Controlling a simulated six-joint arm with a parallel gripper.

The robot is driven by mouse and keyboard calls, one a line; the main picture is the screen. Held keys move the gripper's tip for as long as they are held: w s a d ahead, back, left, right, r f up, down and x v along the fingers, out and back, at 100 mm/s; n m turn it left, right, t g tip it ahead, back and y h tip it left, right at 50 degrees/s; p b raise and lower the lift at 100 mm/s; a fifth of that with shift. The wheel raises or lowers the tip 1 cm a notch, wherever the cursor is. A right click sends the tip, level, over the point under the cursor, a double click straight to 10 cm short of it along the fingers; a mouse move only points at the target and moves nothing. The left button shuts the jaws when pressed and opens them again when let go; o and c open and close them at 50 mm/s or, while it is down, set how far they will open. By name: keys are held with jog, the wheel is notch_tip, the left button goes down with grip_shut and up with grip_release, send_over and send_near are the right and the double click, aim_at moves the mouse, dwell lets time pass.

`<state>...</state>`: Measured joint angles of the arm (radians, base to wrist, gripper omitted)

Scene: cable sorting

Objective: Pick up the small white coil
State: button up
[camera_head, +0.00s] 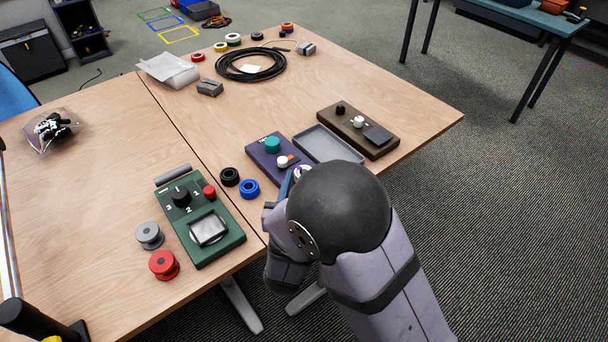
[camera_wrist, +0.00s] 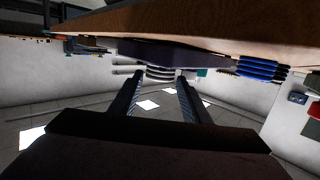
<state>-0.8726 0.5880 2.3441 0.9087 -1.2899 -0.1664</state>
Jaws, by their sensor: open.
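The small white coil (camera_head: 302,170) sits on the near end of the purple control box, mostly hidden behind my arm in the head view. In the upside-down wrist view the white coil (camera_wrist: 160,73) shows as stacked pale rings at the fingertips. My gripper (camera_wrist: 159,84) is open, with one finger on each side of the coil's line. I cannot tell whether the coil is between the tips or just beyond them. In the head view my gripper (camera_head: 287,184) is mostly hidden by my arm, low at the table's near edge.
A grey tray (camera_head: 328,143) and brown box (camera_head: 375,140) stand to the right.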

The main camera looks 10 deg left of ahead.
aim_at(305, 166)
jog(key=shift+w+f, duration=0.2)
jog(key=shift+w, duration=1.1)
jog(key=shift+w+f, duration=0.2)
jog(key=shift+w, duration=1.05)
jog(key=shift+w+f, duration=0.2)
jog(key=shift+w, duration=1.1)
jog(key=c, duration=0.8)
jog(key=shift+r, duration=0.1)
notch_tip(305, 166, up, 10)
jog(key=shift+f+p, duration=0.1)
jog(key=shift+p, duration=0.6)
